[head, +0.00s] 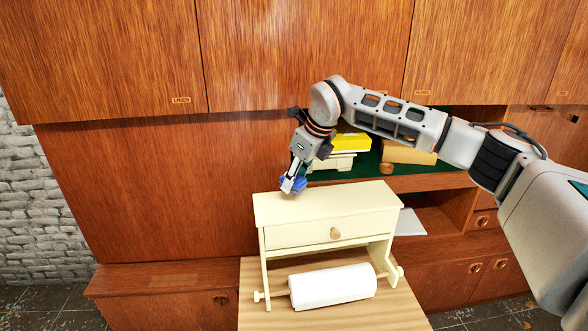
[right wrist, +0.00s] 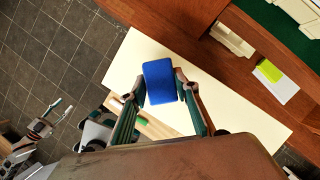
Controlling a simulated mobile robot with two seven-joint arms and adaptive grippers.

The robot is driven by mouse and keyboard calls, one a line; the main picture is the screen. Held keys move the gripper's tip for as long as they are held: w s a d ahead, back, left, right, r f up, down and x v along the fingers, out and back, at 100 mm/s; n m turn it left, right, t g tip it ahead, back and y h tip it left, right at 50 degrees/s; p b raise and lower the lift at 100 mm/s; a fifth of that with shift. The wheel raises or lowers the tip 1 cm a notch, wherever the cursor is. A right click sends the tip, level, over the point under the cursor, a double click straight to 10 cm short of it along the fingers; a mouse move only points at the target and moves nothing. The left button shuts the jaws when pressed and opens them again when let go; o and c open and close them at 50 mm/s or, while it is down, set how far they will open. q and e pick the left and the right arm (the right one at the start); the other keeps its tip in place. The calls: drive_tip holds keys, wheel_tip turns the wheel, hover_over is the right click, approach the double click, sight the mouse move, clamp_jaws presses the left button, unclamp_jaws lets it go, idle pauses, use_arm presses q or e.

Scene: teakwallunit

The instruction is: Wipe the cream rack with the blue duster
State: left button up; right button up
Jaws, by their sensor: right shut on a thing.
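The cream rack (head: 325,205) stands on a light wooden top, with one drawer with a round knob and a white paper roll (head: 332,286) on a bar below. My right gripper (head: 291,184) is shut on the blue duster (head: 299,184), pointing down at the left part of the rack's top. In the right wrist view the blue duster (right wrist: 159,82) sits between the two fingers, over the rack's cream top (right wrist: 225,120). I cannot tell whether it touches the top. My left gripper (right wrist: 58,110) shows small at the left of the right wrist view; its opening is unclear.
Behind the rack, a green-lined shelf (head: 440,168) holds a yellow item (head: 352,142) on a pale box and a tan box (head: 408,154). Wooden cupboards (head: 300,50) hang above. A pale sheet (head: 410,222) lies in the nook at right. The rack's top right is clear.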

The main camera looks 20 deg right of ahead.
drive_tip(key=shift+a+r, duration=0.15)
drive_tip(key=shift+r, duration=1.65)
use_arm(q)
drive_tip(key=shift+w+a, duration=0.25)
drive_tip(key=shift+w, duration=0.1)
use_arm(e)
drive_tip(key=shift+r, duration=0.15)
use_arm(q)
drive_tip(key=shift+d, duration=0.1)
